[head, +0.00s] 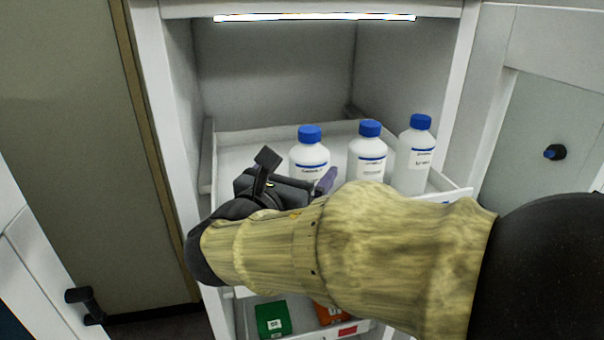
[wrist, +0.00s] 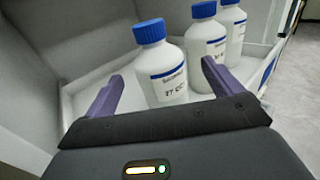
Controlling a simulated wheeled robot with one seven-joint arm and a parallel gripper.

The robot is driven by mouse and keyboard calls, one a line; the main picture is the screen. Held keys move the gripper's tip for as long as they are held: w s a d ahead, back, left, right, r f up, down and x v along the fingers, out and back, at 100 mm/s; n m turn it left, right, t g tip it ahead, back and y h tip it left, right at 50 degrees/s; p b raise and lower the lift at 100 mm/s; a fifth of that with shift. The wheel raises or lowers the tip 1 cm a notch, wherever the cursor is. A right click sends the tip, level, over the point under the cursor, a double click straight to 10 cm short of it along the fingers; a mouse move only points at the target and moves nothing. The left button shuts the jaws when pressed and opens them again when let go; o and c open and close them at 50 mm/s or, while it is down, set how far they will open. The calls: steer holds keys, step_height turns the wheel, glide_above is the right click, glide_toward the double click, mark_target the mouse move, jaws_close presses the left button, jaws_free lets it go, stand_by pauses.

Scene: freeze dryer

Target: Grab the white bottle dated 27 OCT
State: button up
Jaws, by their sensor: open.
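Three white bottles with blue caps stand upright in a row in a white drawer tray. The left bottle (head: 309,152) has a label that reads like "27 OC..." in the wrist view (wrist: 163,75), with the end unclear. The middle bottle (head: 367,155) also shows in the wrist view (wrist: 206,48); its date is too small to read. The right bottle (head: 413,158) is partly cut off at the top of the wrist view (wrist: 234,28). My gripper (wrist: 160,82) is open, its two purple fingers on either side of the left bottle's lower part, with no visible grip on it.
The white tray (head: 240,137) sits inside a lit white cabinet, its side walls close to my gripper. An open cabinet door (head: 510,130) stands at the right. A lower shelf holds a green box (head: 272,319) and an orange box (head: 330,312).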

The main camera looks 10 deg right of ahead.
mark_target(308, 155)
steer(key=p+x, duration=0.2)
steer(key=x, duration=0.3)
steer(key=shift+w+a, duration=0.1)
steer(key=shift+w, duration=0.1)
steer(key=shift+c, duration=0.3)
steer(key=shift+r, duration=0.1)
steer(key=c, duration=1.3)
steer(key=shift+r, duration=0.1)
step_height(308, 155, up, 10)
steer(key=shift+f, duration=0.1)
